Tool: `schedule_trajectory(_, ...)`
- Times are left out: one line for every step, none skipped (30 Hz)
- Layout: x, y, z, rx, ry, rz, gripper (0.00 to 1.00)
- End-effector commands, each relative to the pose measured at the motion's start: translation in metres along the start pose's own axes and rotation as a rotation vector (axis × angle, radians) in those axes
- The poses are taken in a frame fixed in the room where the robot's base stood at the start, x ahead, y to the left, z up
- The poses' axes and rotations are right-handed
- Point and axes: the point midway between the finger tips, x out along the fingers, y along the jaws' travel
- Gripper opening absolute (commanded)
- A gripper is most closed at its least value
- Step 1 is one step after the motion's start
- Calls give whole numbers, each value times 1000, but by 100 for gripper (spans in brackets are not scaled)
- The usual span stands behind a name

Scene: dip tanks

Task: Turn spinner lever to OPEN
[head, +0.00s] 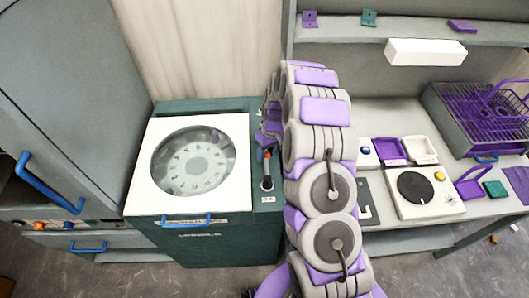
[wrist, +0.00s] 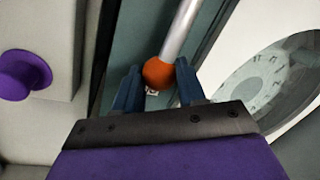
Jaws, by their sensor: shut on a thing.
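The spinner (head: 143,208) is a dark green cabinet with a white top and a round clear window, seen left of centre in the head view. Its lever (head: 267,170) stands on the right side of the top, with an orange knob at the end of a metal rod. In the wrist view the orange knob (wrist: 158,73) sits between the two blue fingers, with the silver rod (wrist: 180,30) running up from it. My gripper (wrist: 158,88) is shut on the knob. In the head view my arm partly hides the gripper, and the label by the lever is too small to read.
A grey cabinet with a blue handle (head: 48,184) stands at the left. To the right is a bench with a white device (head: 425,190), purple trays and a purple wire basket (head: 490,110). A shelf (head: 345,30) runs above the bench.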

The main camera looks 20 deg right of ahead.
Motion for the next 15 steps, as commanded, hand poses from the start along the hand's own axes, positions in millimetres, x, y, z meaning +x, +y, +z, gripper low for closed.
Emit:
schedule_trajectory(-2, 2, -2, 3, 10, 5, 0)
schedule_trajectory(-2, 2, -2, 3, 10, 5, 0)
schedule_trajectory(-2, 2, -2, 3, 10, 5, 0)
schedule_trajectory(-2, 2, -2, 3, 10, 5, 0)
schedule_trajectory(-2, 2, -2, 3, 10, 5, 0)
schedule_trajectory(-2, 2, -2, 2, 10, 5, 0)
schedule_trajectory(-2, 2, -2, 2, 10, 5, 0)
schedule_trajectory(-2, 2, -2, 2, 10, 5, 0)
schedule_trajectory(-2, 2, -2, 2, 10, 5, 41)
schedule_trajectory(-2, 2, -2, 2, 10, 5, 44)
schedule_trajectory(-2, 2, -2, 2, 9, 5, 46)
schedule_trajectory(-2, 2, -2, 2, 8, 4, 50)
schedule_trajectory(-2, 2, -2, 1, 7, 4, 53)
schedule_trajectory(-2, 2, -1, 1, 7, 4, 56)
schedule_trajectory(-2, 1, -1, 1, 6, 4, 60)
